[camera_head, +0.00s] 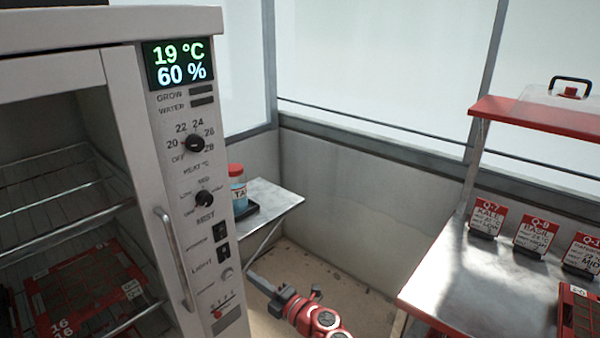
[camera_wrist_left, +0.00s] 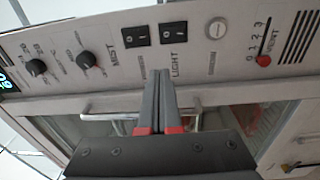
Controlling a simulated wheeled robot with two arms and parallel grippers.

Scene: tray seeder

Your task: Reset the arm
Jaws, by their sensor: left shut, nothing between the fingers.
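My left gripper (camera_head: 256,281) is low in the middle of the head view, in front of the cabinet's control panel and right of its lower part. Its red arm comes in from the bottom edge. In the left wrist view its two dark fingers (camera_wrist_left: 161,78) lie together, with nothing between them. They point at the panel around the switches, and I cannot tell whether they touch it. The white cabinet (camera_head: 126,130) carries a heat knob (camera_head: 194,143), a mist knob (camera_head: 204,198) and a light switch (camera_head: 223,250). My right gripper is out of view.
The cabinet's door handle (camera_head: 174,258) sticks out beside the panel. Its display (camera_head: 179,64) reads 19 °C and 60 %. A red-lidded jar (camera_head: 238,190) stands on a small side table (camera_head: 275,200). A metal bench (camera_head: 470,275) with labelled cards is at right. Floor shows between them.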

